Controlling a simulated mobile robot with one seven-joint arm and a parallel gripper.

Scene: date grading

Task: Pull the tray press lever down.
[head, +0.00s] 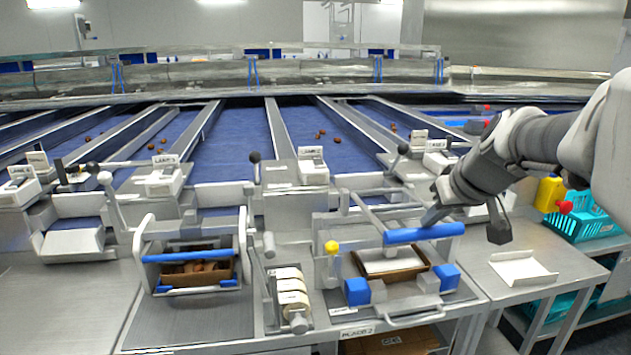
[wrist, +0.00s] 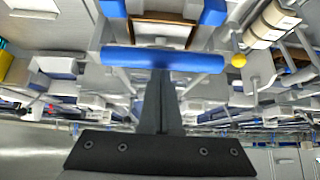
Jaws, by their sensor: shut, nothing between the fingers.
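The tray press (head: 322,270) stands at the front of the bench, right of centre. Its lever ends in a blue crossbar (head: 424,233), raised above a brown tray with a pale top (head: 392,262). The blue crossbar also spans the upper middle of the wrist view (wrist: 190,60). My gripper (head: 432,216) is shut and empty, with its fingertips at the top of the crossbar near its middle. In the wrist view the shut fingers (wrist: 161,75) reach to the crossbar. I cannot tell whether they touch it.
A yellow-knobbed stick (head: 332,247) and a roll holder (head: 291,295) stand left of the tray. A similar station with a blue bar (head: 193,256) is farther left.

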